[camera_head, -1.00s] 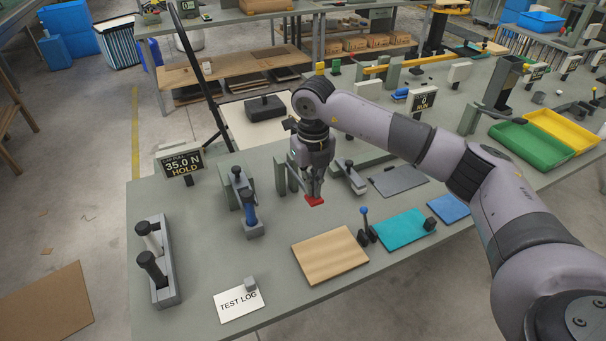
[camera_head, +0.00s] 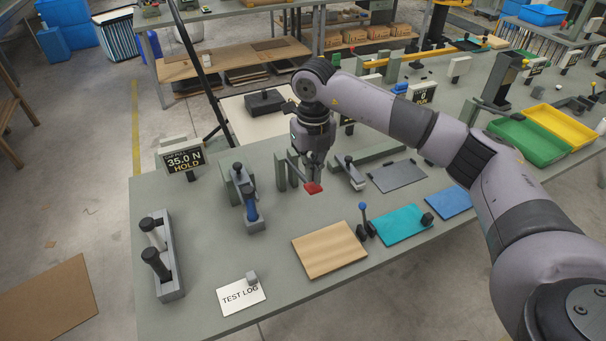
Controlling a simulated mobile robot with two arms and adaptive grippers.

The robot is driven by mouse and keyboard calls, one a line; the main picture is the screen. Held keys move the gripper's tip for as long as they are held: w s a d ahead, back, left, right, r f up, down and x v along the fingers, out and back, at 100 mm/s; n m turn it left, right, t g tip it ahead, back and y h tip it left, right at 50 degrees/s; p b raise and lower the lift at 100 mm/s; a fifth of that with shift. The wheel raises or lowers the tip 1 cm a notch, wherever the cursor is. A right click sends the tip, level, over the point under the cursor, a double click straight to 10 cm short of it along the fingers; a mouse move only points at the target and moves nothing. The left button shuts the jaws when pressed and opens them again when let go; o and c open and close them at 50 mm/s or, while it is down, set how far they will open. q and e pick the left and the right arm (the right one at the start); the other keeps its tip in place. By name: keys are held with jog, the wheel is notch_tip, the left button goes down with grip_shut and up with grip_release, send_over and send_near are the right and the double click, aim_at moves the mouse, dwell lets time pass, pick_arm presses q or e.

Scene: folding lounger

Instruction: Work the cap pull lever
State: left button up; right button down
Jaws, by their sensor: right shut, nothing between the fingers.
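A grey lever with a red end (camera_head: 314,188) sticks out from a grey upright stand near the middle of the bench. My right gripper (camera_head: 315,179) is shut and empty, fingers pointing down, right at the lever just behind the red end. I cannot tell whether they touch. A small display (camera_head: 183,162) at the bench's left corner reads "35.0 N HOLD" under a small cap pull heading. To the left of the lever stands a grey fixture with a blue cylinder (camera_head: 250,207). My left gripper is out of view.
A grey holder with two black-topped handles (camera_head: 165,258) stands at the left. In front lie a wooden board (camera_head: 329,250), a test log card (camera_head: 239,297) and a teal mat (camera_head: 398,224) beside a blue-knobbed lever (camera_head: 364,212). Bare bench lies between fixture and board.

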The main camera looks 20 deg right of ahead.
notch_tip(320, 180, up, 7)
jog(key=p, duration=0.3)
jog(key=shift+f+p, duration=0.15)
jog(key=shift+p, duration=0.2)
